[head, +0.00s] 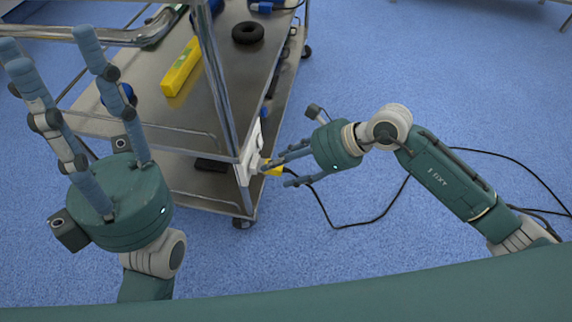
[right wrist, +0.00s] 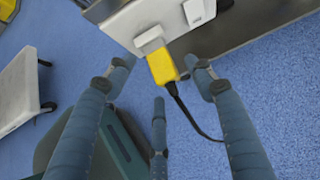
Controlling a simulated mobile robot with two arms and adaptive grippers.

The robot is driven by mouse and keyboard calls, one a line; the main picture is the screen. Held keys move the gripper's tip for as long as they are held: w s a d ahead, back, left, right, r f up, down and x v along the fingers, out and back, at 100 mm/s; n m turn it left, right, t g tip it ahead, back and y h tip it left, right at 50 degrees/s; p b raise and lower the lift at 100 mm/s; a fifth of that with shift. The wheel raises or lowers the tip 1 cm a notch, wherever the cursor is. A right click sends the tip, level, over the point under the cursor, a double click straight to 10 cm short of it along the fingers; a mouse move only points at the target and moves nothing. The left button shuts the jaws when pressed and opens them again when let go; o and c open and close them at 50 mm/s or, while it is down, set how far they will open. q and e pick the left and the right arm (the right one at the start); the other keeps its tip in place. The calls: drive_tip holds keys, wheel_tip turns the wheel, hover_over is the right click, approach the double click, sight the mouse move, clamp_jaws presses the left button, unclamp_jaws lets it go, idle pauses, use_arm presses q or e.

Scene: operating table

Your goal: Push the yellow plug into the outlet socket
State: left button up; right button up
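The yellow plug (head: 273,167) is at the white outlet (head: 249,160) on the cart's near corner. In the right wrist view the plug (right wrist: 162,68) meets a raised white block on the outlet (right wrist: 124,24); how deep it sits I cannot tell. A black cable trails from its rear. My right gripper (head: 277,173) is at the plug. In the right wrist view its two side fingers stand on either side with gaps to the plug, and the third finger is below it, so it is open. My left gripper (head: 48,52) is open and empty, fingers pointing up.
The metal cart (head: 225,45) carries a yellow box (head: 182,68) and a black ring (head: 248,33). A dark object (head: 211,164) lies on its lower shelf. The plug's black cable (head: 385,212) runs over the blue floor, which is otherwise clear at right.

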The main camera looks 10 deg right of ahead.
drive_tip(key=shift+d, duration=0.15)
drive_tip(key=shift+d+r, duration=0.25)
drive_tip(key=shift+r, duration=0.05)
drive_tip(key=v, duration=1.1)
drive_tip(key=shift+s+r, duration=0.1)
